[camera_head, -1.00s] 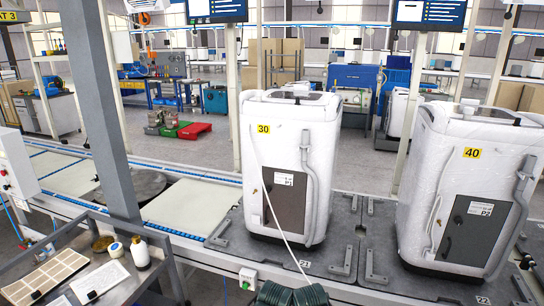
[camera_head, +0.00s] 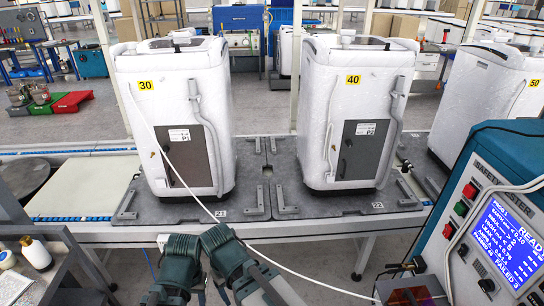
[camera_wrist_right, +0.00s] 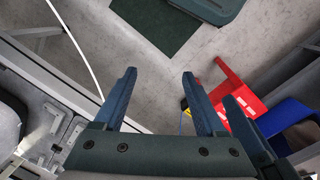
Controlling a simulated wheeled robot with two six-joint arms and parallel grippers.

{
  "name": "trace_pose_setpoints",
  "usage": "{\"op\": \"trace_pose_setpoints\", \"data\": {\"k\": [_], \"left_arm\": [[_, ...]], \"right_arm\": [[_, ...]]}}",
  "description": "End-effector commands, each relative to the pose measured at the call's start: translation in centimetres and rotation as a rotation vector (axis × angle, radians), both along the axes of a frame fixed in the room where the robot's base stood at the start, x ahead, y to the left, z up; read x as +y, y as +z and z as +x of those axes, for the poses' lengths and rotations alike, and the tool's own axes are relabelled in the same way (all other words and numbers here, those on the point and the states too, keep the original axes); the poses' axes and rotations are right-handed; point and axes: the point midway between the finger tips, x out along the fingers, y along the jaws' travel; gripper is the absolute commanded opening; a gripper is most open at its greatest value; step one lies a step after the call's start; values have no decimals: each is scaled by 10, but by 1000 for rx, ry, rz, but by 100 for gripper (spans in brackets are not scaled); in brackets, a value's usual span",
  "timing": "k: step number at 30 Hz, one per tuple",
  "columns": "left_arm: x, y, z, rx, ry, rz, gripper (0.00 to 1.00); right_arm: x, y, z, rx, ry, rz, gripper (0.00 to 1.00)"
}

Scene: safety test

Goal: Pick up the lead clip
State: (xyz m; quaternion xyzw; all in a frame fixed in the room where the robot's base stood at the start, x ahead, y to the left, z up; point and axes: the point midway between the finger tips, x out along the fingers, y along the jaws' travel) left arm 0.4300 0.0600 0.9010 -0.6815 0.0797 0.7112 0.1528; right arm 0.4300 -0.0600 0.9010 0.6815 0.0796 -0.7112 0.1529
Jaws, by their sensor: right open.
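I cannot make out the lead clip for certain in either view. A thin white cable (camera_head: 285,266) runs from washer 30 down and right towards the teal safety tester (camera_head: 466,215); its right end is unclear. In the right wrist view a red frame (camera_wrist_right: 243,82) and a small yellow piece (camera_wrist_right: 184,103) lie beyond my right gripper (camera_wrist_right: 160,78). Its fingers are open with nothing between them. The white cable (camera_wrist_right: 77,45) passes left of the fingers. The head view shows my arms at the bottom edge, with no left jaws visible.
White-wrapped washers numbered 30 (camera_head: 178,110), 40 (camera_head: 350,110) and 50 (camera_head: 487,95) stand on dark grey pallets on the conveyor line. A workbench with a bottle (camera_head: 36,252) is at left. Grey floor (camera_head: 320,265) is open between line and tester.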

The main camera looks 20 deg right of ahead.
Motion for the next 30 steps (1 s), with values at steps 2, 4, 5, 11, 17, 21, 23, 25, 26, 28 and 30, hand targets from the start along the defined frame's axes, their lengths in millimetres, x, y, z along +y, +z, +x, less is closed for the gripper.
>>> {"op": "trace_pose_setpoints", "data": {"k": [2, 4, 5, 11, 17, 21, 23, 25, 26, 28, 30], "left_arm": [[0, 0, 0, 0, 0, 0, 50], [0, -1, 0, 0, 0, 0, 50], [0, -1, 0, 0, 0, 0, 50], [0, -12, 0, 0, 0, 0, 50], [0, -24, 0, 0, 0, 0, 50], [0, -33, 0, 0, 0, 0, 50], [0, -36, 0, 0, 0, 0, 50], [0, -40, 0, 0, 0, 0, 50], [0, -42, 0, 0, 0, 0, 50], [0, -45, 0, 0, 0, 0, 50], [0, -48, 0, 0, 0, 0, 50]], "right_arm": [[0, 0, 0, 0, 0, 0, 72], [-2, -1, 2, -1, 5, 0, 72], [-5, -1, 4, -1, 10, -1, 72], [-71, -11, 41, -9, 147, -26, 72], [-185, -21, 72, 11, 377, -84, 72], [-270, -27, 76, 51, 541, -130, 72], [-308, -30, 72, 78, 613, -148, 72], [-351, -32, 64, 111, 693, -167, 72], [-369, -33, 60, 128, 726, -174, 72], [-407, -35, 48, 166, 801, -188, 72], [-440, -37, 34, 203, 866, -195, 72]]}}
